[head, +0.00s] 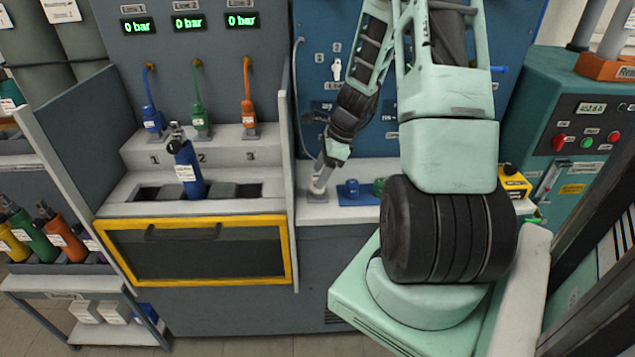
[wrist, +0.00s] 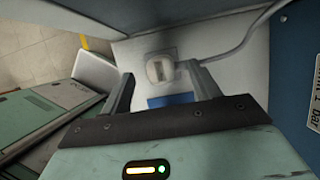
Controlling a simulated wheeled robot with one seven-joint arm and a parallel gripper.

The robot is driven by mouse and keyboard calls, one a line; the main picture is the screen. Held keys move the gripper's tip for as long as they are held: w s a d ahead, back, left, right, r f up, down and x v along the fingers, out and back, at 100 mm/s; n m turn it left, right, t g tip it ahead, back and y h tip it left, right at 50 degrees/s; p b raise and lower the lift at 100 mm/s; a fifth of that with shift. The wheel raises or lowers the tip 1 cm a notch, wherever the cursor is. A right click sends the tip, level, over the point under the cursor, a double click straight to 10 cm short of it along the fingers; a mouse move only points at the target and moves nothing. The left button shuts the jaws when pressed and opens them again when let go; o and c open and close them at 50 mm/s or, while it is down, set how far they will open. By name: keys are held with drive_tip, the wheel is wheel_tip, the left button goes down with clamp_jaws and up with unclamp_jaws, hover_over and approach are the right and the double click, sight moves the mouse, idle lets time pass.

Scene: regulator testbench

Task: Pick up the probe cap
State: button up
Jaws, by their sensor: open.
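A small pale fitting (wrist: 158,68), which looks like the probe cap, stands on a grey base on the white shelf, near the end of a grey cable (wrist: 232,47). In the wrist view it lies between and just beyond the fingertips of my gripper (wrist: 163,80), which is open and empty. In the head view my gripper (head: 320,180) points down over the left end of the shelf, close above a small grey base (head: 317,197). My gripper largely hides the fitting there. Whether the fingers touch it I cannot tell.
A blue mat (head: 356,201) with a blue piece (head: 351,187) and a green piece (head: 379,186) lies right of my gripper. A blue upright panel (head: 318,75) rises behind. A grey divider (head: 288,150) stands close to the left.

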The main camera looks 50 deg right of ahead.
sight(318, 176)
drive_tip(key=shift+x, duration=1.4)
drive_tip(key=c, duration=1.1)
drive_tip(key=shift+r, duration=0.15)
wheel_tip(318, 176, up, 18)
drive_tip(key=p, duration=0.2)
